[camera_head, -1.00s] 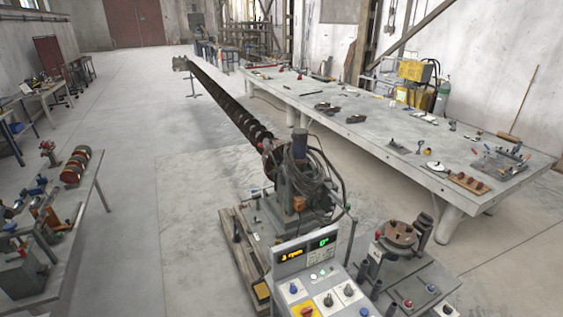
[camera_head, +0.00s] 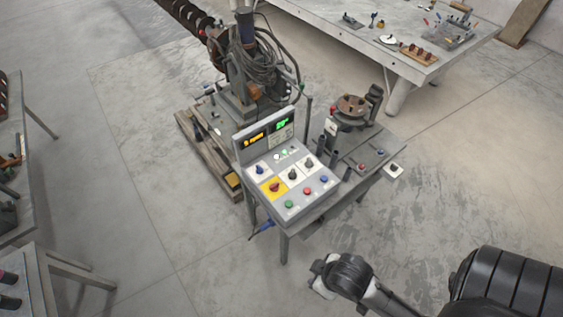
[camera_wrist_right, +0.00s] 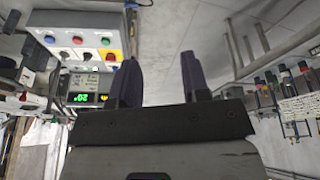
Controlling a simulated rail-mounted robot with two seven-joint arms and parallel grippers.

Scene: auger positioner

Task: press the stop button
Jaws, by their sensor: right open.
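The control panel (camera_head: 297,180) is a grey sloped box with two lit displays on its upright back. A red button (camera_head: 307,190), likely the stop button, sits on the front row between a green button (camera_head: 289,204) and a blue one (camera_head: 323,178). A red knob on a yellow plate (camera_head: 273,187) is left of them. My right gripper (camera_head: 320,276) is in front of the panel, apart from it. In the right wrist view its fingers (camera_wrist_right: 158,65) are spread with nothing between them; the red button (camera_wrist_right: 77,40) shows upside down at upper left. My left gripper is not in view.
The auger machine (camera_head: 245,75) stands behind the panel on a wooden pallet. A small bench with a round fixture (camera_head: 352,106) is right of the panel. A long grey table (camera_head: 345,35) is at the back. Floor in front of the panel is clear.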

